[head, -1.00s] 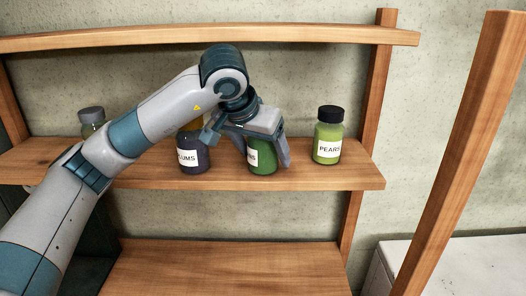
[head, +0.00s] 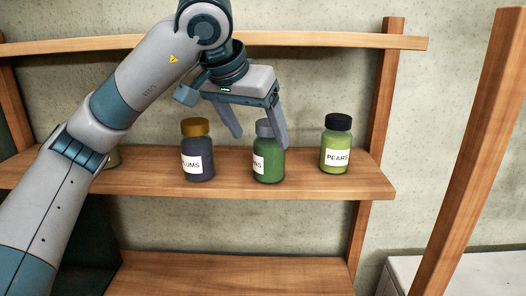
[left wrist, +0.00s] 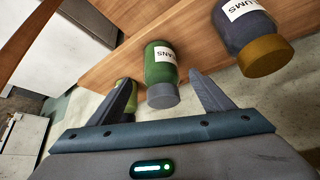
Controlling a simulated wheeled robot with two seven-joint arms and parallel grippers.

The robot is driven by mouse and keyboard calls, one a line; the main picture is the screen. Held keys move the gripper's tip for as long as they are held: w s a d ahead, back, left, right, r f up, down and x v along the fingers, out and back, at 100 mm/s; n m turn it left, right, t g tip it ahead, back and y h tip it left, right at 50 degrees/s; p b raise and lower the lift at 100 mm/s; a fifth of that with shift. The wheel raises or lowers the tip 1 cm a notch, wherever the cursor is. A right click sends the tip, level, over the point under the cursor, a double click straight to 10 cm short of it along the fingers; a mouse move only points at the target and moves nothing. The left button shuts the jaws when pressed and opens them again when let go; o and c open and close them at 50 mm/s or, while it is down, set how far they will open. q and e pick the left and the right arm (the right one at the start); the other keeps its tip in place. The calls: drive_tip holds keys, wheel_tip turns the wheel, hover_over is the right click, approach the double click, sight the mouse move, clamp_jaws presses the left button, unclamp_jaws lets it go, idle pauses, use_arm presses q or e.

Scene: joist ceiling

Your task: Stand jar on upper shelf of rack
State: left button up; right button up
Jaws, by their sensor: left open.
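A green jar (head: 268,163) with a grey lid and a white label ending in "NS" stands upright on the rack's shelf (head: 330,188). In the left wrist view the green jar (left wrist: 160,65) shows between and beyond the open fingers (left wrist: 163,84). Whether a finger touches the lid, I cannot tell. My right gripper is not in view.
A dark plums jar (head: 198,160) with a mustard lid stands left of the green jar, a light green pears jar (head: 336,150) right of it. Another jar (head: 113,158) is mostly hidden by my left arm. A board (head: 330,42) runs above; a bare lower shelf (head: 230,275) lies below.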

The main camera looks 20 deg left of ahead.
use_arm(q)
drive_tip(key=shift+v, duration=1.25)
drive_tip(key=shift+f, duration=0.1)
